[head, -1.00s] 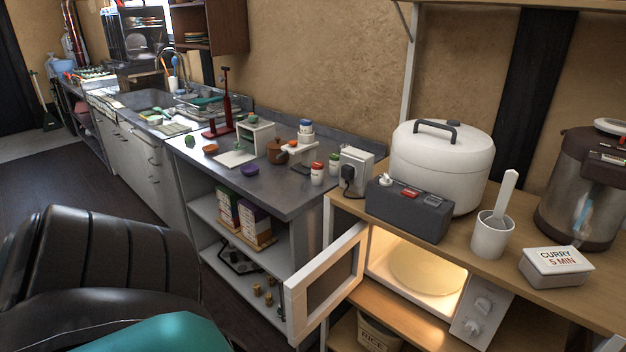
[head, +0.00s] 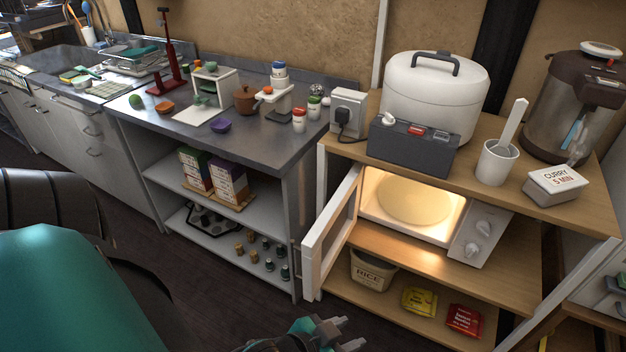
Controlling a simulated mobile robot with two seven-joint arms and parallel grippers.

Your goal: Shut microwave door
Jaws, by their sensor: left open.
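The microwave (head: 466,243) sits in the wooden shelf unit under the top board. Its inside is lit and shows a round plate. The white-framed microwave door (head: 331,232) stands wide open, swung out toward me on the left side of the opening. My left gripper (head: 335,332) shows at the bottom edge, below the door and apart from it. Its fingers are spread and hold nothing. My right gripper is not in the picture.
A white rice cooker (head: 432,97), a dark grey box (head: 412,147) and a white cup (head: 496,162) stand on the board above. A rice bin (head: 372,270) and packets are below. Left of the door is a metal counter (head: 290,150). Dark floor lies in front.

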